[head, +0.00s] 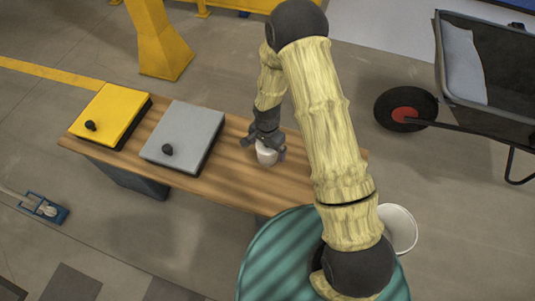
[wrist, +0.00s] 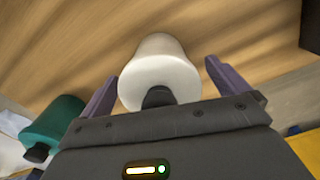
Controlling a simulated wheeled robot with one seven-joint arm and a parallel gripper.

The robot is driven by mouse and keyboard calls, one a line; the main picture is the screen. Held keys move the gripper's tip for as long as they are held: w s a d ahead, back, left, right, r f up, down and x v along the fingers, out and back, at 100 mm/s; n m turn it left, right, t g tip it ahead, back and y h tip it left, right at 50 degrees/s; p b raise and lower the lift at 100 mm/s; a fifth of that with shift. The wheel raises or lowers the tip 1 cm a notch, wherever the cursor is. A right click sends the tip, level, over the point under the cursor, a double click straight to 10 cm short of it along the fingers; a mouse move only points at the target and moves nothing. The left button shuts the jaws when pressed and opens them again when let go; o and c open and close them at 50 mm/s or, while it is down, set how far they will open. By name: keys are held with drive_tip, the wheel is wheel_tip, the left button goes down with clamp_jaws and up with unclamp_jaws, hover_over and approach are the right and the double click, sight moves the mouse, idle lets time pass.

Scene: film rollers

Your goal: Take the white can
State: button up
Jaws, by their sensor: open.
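The white can (head: 267,157) stands on the wooden bench (head: 240,170), partly hidden by my gripper (head: 266,144) above it. In the wrist view the white can (wrist: 160,68) lies between the two purple fingers of my gripper (wrist: 161,72). A dark knob or stub shows on its near end. The fingers are spread wide, with a visible gap to the can on the right side and a narrow one on the left. Nothing is held.
A green can (wrist: 55,122) with a dark stub is left of my gripper in the wrist view. A grey box (head: 183,137) and a yellow box (head: 108,115) sit on the bench's left. A white bucket (head: 399,229) and a wheelbarrow (head: 480,75) are right.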

idle(0.5)
drive_tip(key=c, duration=1.2)
drive_tip(key=shift+r, duration=0.1)
wheel_tip(320, 180, up, 10)
drive_tip(key=p, duration=0.2)
drive_tip(key=shift+p, duration=0.35)
